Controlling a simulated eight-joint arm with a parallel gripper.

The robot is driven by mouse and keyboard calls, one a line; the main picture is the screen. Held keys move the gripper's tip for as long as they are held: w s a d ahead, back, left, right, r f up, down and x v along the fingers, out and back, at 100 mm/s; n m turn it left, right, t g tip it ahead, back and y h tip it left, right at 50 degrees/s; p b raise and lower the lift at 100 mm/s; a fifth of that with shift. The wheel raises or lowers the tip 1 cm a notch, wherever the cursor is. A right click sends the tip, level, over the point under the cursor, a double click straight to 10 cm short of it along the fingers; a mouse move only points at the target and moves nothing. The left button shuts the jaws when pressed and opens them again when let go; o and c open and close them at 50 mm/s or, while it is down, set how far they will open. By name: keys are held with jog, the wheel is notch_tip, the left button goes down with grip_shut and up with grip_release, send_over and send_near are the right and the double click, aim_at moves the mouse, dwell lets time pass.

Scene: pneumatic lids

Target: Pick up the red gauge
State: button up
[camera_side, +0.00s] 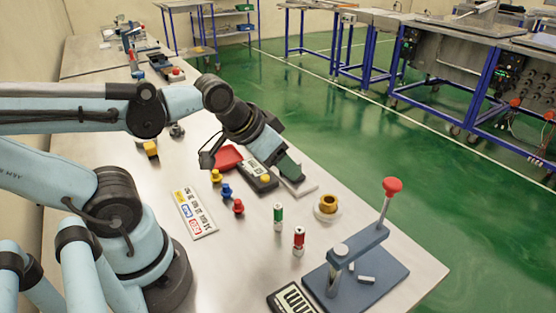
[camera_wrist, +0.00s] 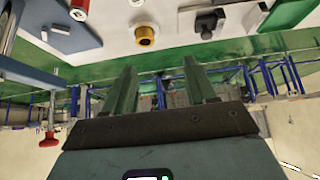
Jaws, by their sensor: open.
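The red gauge (camera_side: 299,240) seems to be the upright red-and-white cylinder near the front middle of the table in the side view. A red cylinder end (camera_wrist: 78,9), likely the same gauge, shows at the top left of the wrist view. A similar green-and-white cylinder (camera_side: 278,216) stands just behind it. My gripper (camera_side: 292,172) is above the table's right edge, behind the cylinders and apart from them. In the wrist view its two green fingers (camera_wrist: 160,68) are spread with nothing between them.
A blue press stand (camera_side: 370,270) with a red knob stands at the front right. A brass ring (camera_side: 327,206) lies right of the cylinders. A dark box (camera_side: 259,180), a red tray (camera_side: 228,157), small coloured knobs (camera_side: 226,191) and a label card (camera_side: 195,213) lie left of my gripper.

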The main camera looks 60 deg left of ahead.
aim_at(299, 229)
jog(key=d+n+g, duration=0.1)
jog(key=d+g, duration=0.1)
jog(key=s+d+n+g, duration=0.1)
jog(key=d+g, duration=0.1)
jog(key=d, duration=0.1)
jog(key=d+n+g, duration=0.1)
jog(key=d+g, duration=0.1)
jog(key=d, duration=0.1)
jog(key=shift+s+d+f, duration=0.15)
jog(key=shift+s+f, duration=0.05)
jog(key=shift+s, duration=0.05)
jog(key=shift+s+d+f+n+g, duration=0.15)
jog(key=shift+d+n+g, duration=0.15)
jog(key=shift+g, duration=0.2)
jog(key=shift+f, duration=5.9)
grip_shut()
